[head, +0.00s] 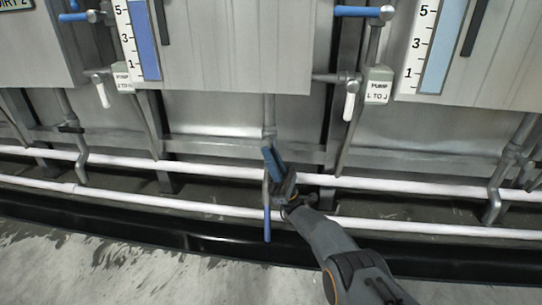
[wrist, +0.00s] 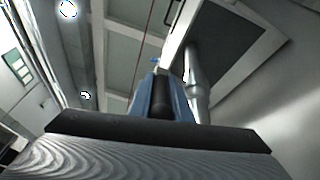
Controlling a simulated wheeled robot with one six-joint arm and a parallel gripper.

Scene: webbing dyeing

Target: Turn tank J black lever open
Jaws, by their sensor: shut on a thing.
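My gripper (head: 270,155) is at the drain pipe (head: 269,110) under the middle tank (head: 230,50). In the wrist view its blue fingers (wrist: 178,103) stand on either side of a dark rounded handle, which looks like the black lever (wrist: 160,100). My gripper is shut on it. In the head view the fingers hide the lever, so its angle cannot be told. A thin blue handle (head: 267,225) hangs straight down just below my gripper. No tank letter shows on the middle tank.
White pipes (head: 400,182) run across below the tanks, above a black curb (head: 130,233). A sign reading "PUMP L TO J" (head: 377,86) and a white-handled valve (head: 350,102) are at right. The wet floor (head: 90,265) in front is clear.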

